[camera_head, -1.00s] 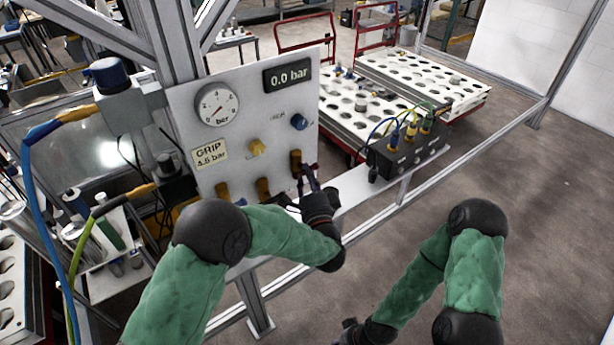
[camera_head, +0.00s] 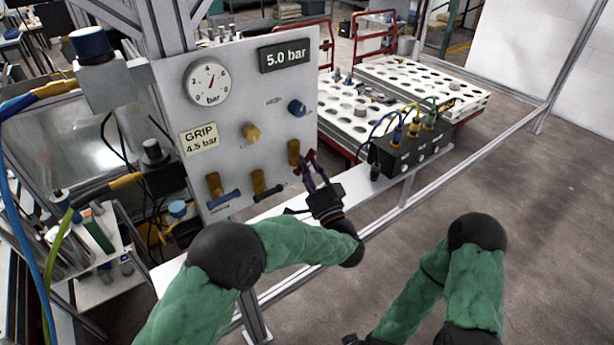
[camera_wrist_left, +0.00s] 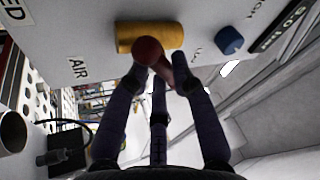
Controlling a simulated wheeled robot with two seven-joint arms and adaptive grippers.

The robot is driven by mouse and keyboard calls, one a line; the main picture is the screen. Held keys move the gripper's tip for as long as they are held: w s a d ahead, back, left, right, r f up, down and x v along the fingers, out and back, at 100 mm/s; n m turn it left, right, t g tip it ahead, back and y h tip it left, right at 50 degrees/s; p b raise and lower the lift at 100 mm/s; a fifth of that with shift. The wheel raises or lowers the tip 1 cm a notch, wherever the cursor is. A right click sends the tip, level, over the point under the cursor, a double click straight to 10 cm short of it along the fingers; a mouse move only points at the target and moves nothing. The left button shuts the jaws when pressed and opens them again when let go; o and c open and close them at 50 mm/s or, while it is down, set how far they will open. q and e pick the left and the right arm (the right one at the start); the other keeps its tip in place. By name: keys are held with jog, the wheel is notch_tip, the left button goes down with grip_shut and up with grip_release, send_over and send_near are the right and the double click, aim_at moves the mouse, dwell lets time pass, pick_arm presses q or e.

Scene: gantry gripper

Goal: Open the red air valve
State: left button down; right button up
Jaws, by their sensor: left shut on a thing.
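The red air valve has a brass body (camera_head: 293,152) at the lower right of the white panel. Its red handle (camera_head: 306,158) slants out to the right. In the left wrist view the red handle (camera_wrist_left: 150,50) stands in front of the brass body, by the label "AIR". My left gripper (camera_head: 313,170) is shut on the red handle, with its fingers on either side of the handle's end. It also shows in the left wrist view (camera_wrist_left: 164,78). My right gripper (camera_head: 354,340) is only partly in view at the bottom edge, and its fingers cannot be made out.
A yellow knob (camera_head: 251,133) and a blue knob (camera_head: 297,107) sit above the valves. A black connector box (camera_head: 412,150) stands right.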

pick_arm(q)
jog(key=shift+w+d+n+g+y+b, duration=0.1)
jog(key=shift+n+g+y+b, duration=0.9)
jog(key=shift+n, duration=1.45)
jog(key=shift+w+d+n+g+y+b, duration=0.1)
jog(key=shift+n+g+y+b, duration=0.85)
jog(key=shift+n, duration=1.55)
jog(key=shift+d+n+g+y+b, duration=0.1)
jog(key=shift+n+g+y+b, duration=0.55)
jog(key=shift+n+y+b, duration=1.25)
jog(key=shift+n+h+p, duration=0.45)
jog(key=shift+n+p, duration=0.3)
jog(key=c, duration=1)
grip_release()
jog(key=shift+r, duration=0.1)
jog(key=shift+c, duration=0.2)
jog(key=shift+d, duration=0.1)
jog(key=v, duration=0.7)
jog(key=shift+s+d, duration=0.1)
jog(key=shift+s, duration=0.05)
